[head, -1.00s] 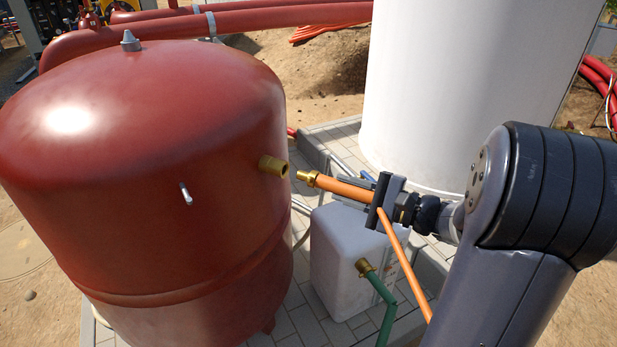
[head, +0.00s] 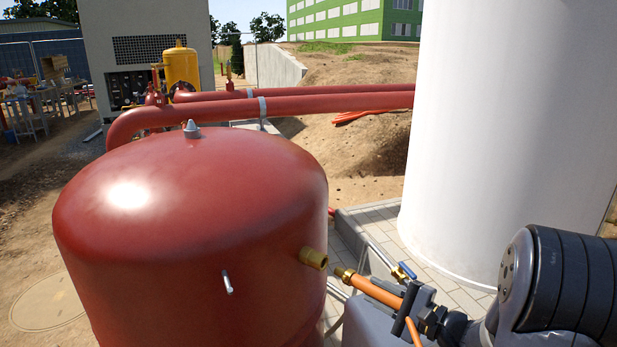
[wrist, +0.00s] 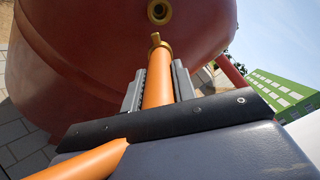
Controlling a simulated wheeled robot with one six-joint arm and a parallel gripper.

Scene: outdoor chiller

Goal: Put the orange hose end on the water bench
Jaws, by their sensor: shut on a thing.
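My gripper (head: 392,291) is shut on the orange hose end (head: 372,289), just behind its brass tip (head: 344,273). The tip points at a brass port (head: 313,258) on the side of the red tank (head: 190,205), with a small gap between them. In the wrist view the hose end (wrist: 158,88) lies between the two grey fingers, and the port (wrist: 159,12) is straight beyond the tip. The rest of the hose runs down past my gripper and out of view. I cannot make out which thing is the water bench.
A tall white tank (head: 500,130) stands close on the right. Red pipes (head: 280,105) cross behind the red tank. A valve with a blue handle (head: 404,270) is near my gripper. Tables or stands (head: 40,105) show far left, with open dirt (head: 30,230) before them.

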